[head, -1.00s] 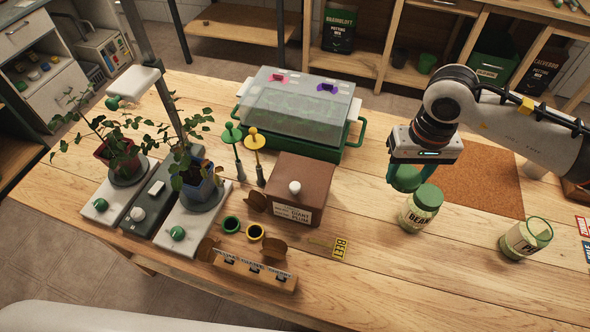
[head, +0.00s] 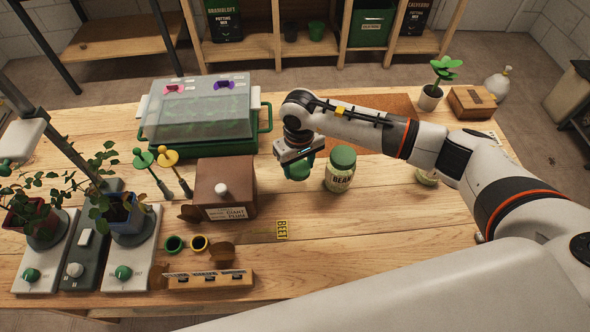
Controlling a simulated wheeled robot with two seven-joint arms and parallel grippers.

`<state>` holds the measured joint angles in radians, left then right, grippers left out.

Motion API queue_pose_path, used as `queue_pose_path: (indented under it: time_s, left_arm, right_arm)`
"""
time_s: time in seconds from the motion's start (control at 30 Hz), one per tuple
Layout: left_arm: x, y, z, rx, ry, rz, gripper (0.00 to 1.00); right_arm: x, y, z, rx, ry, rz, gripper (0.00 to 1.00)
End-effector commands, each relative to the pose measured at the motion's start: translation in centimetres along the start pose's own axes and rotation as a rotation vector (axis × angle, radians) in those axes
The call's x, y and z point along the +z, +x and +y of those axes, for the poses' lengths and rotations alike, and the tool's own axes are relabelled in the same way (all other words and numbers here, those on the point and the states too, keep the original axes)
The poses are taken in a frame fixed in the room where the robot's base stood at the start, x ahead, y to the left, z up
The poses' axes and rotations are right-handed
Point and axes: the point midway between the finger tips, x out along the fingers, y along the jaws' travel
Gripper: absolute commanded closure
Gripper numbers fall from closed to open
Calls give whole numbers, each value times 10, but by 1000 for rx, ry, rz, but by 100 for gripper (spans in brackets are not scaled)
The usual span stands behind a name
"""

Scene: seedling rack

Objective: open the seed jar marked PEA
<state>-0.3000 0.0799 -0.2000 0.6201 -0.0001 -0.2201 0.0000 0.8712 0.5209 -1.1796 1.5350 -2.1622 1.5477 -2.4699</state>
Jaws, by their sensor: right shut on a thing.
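My right gripper (head: 299,166) points down over the table and is shut on a green lid (head: 297,172), just left of the jar marked BEAN (head: 338,181). The BEAN jar stands upright with its own green lid on. Another jar (head: 426,180) stands to the right, mostly hidden by my right arm, its label out of sight. In the earlier picture that jar shows a label starting with P and looks open, with no lid on top. My left gripper is not in view.
A cork mat (head: 372,108) lies behind my arm. Bare wood (head: 340,235) is free in front of the BEAN jar.

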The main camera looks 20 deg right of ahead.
Motion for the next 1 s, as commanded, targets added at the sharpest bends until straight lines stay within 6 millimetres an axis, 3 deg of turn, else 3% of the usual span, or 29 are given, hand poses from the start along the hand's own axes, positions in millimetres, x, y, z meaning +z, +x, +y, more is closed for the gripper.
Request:
queue_pose_path:
  time_s: [0.33, 0.77, 0.8, 0.9, 1.0]
  left_arm:
    - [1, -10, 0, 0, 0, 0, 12]
    - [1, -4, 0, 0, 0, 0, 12]
    - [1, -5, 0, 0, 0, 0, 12]
    - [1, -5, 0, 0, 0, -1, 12]
    - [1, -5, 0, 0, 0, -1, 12]
  right_arm:
    - [0, 39, 0, 1, 1, 0, 74]
    - [0, 47, 0, 0, -1, -2, 74]
    - [0, 46, 0, 0, -1, -2, 44]
    - [0, 45, 0, 0, 0, -2, 27]
    - [0, 45, 0, 0, 0, -1, 25]
